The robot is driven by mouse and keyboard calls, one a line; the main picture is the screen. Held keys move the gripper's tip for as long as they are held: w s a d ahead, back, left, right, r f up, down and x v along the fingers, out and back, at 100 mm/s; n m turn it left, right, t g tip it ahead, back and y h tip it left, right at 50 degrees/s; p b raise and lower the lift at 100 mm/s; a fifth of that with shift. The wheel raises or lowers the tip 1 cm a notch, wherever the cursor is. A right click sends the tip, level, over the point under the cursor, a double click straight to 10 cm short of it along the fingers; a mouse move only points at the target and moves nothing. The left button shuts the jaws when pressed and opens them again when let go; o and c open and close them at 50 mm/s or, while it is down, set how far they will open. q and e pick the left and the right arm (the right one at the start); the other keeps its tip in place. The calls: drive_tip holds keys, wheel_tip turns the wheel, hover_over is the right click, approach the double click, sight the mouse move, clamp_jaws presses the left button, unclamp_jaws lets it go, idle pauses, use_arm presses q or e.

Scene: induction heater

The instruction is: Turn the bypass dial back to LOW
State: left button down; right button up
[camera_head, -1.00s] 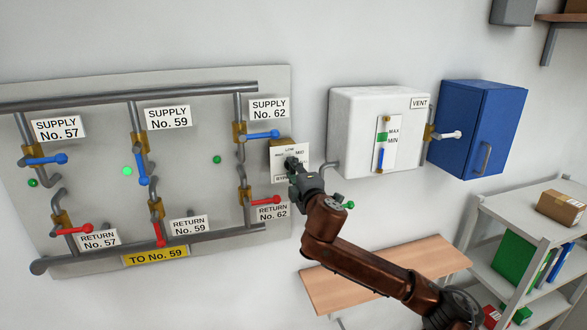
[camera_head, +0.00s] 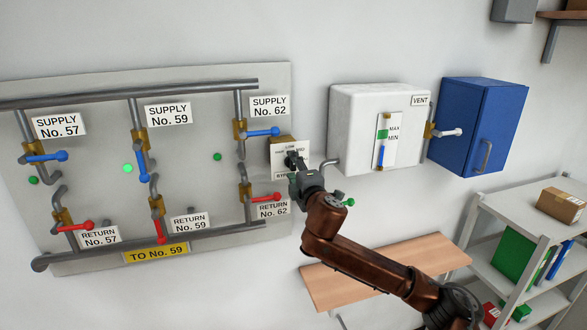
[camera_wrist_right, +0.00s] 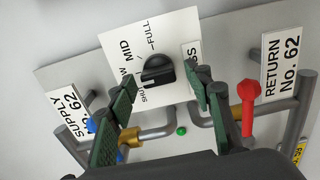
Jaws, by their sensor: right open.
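The bypass dial (camera_head: 292,158) is a black knob on a white plate (camera_head: 277,162) at the right edge of the pipe panel. In the right wrist view the dial (camera_wrist_right: 157,69) shows with the words MID and FULL, and part of LOW, around it. I cannot tell for sure which word its pointer faces. My right gripper (camera_head: 297,178) is just below and in front of the dial. In the wrist view its green fingers (camera_wrist_right: 163,86) are open and empty, apart from the knob, with the dial showing between and beyond them. My left gripper is out of view.
The red RETURN No. 62 handle (camera_head: 266,199) and blue SUPPLY No. 62 handle (camera_head: 264,133) are close to the plate. A white tank (camera_head: 365,105) with a pipe is to the right. A wooden shelf (camera_head: 345,285) is below my right arm.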

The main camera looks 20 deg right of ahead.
drive_tip(key=shift+s, duration=0.1)
drive_tip(key=s, duration=1.2)
drive_tip(key=shift+d, duration=0.25)
drive_tip(key=shift+w, duration=0.1)
